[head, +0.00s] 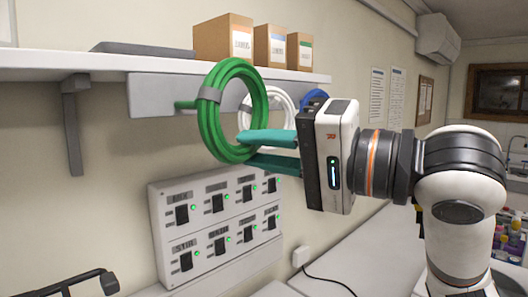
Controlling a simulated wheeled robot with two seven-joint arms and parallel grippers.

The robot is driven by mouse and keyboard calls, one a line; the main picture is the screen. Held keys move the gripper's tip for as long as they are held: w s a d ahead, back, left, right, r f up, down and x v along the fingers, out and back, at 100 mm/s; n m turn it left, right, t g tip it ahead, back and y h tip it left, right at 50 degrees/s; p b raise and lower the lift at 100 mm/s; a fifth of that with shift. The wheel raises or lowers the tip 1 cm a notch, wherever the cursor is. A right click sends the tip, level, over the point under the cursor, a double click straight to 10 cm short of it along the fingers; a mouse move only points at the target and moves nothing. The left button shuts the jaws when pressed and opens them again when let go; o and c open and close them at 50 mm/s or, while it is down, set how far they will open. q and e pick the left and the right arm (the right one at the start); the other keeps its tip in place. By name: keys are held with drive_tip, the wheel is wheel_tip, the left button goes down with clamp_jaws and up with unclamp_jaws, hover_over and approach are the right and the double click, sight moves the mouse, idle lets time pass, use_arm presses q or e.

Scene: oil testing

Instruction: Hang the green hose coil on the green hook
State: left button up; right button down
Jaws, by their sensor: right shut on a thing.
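The green hose coil (207,128), a ring with a grey band at its upper left, hangs upright in front of the rack board under the shelf. My right gripper (246,147) is shut on the coil's lower right side with its teal fingers. The green hook (185,105) sticks out from the board just left of the coil. Its tip seems to be behind the coil's rim, and I cannot tell whether it passes through the ring. My left gripper is not in view.
A white coil (285,97) and a blue coil (314,96) hang further right on the grey board (150,95). Above is a white shelf (150,63) with several boxes. A switch panel (165,205) is on the wall below. A dark barred object (85,284) is at lower left.

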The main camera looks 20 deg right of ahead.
drive_tip(key=shift+x, duration=1.15)
drive_tip(key=shift+w+f, duration=0.25)
drive_tip(key=shift+w, duration=0.5)
drive_tip(key=w+a+f, duration=0.1)
drive_tip(key=w+a, duration=0.1)
drive_tip(key=w, duration=0.3)
drive_tip(key=shift+w+f+b, duration=0.25)
drive_tip(key=shift+w+b, duration=0.05)
drive_tip(key=shift+w, duration=0.05)
drive_tip(key=shift+a, duration=0.1)
drive_tip(key=c, duration=1.2)
unclamp_jaws()
drive_tip(key=shift+o, duration=0.2)
drive_tip(key=shift+s, duration=0.1)
